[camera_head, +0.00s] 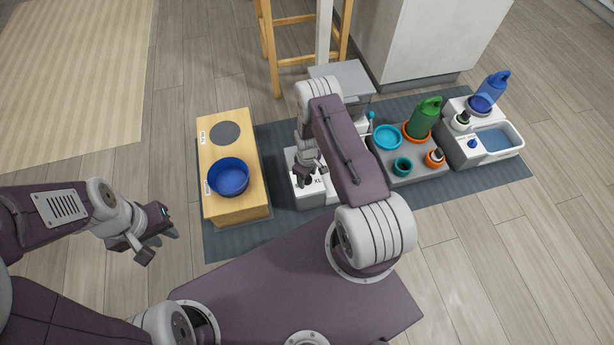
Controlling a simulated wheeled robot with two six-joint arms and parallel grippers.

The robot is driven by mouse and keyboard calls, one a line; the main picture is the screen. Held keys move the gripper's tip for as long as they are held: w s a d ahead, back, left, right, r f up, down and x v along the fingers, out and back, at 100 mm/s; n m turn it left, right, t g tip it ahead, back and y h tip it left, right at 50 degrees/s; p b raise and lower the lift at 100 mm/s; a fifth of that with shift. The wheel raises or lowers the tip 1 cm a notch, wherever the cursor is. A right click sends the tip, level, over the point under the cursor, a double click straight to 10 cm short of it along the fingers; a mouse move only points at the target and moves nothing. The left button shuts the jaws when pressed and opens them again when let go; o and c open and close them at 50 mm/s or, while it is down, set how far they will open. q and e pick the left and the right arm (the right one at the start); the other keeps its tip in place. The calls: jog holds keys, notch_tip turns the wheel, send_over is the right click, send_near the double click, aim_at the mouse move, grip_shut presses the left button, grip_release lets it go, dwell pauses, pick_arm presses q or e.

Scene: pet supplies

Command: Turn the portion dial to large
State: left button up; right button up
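A white feeder (312,197) stands on the dark mat, largely covered by my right arm. Dark letters, seemingly "XL", show on its front part. My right gripper (309,175) points down at this front part, and the dial is hidden or too small to make out there. I cannot tell whether the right fingers touch anything or how far apart they are. My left gripper (158,244) hangs in free space left of the wooden stand, with its fingers apart and nothing between them.
A wooden stand (232,125) with a blue bowl (228,177) is left of the feeder. To the right, a grey tray (412,172) holds teal and orange dishes and a green bottle (425,118). A white water fountain (467,153) stands farther right. A stool (270,45) is behind.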

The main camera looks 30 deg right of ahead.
notch_tip(320, 180, up, 8)
jog(key=p, duration=0.5)
jog(key=shift+r, duration=0.25)
jog(key=shift+r+p, duration=0.3)
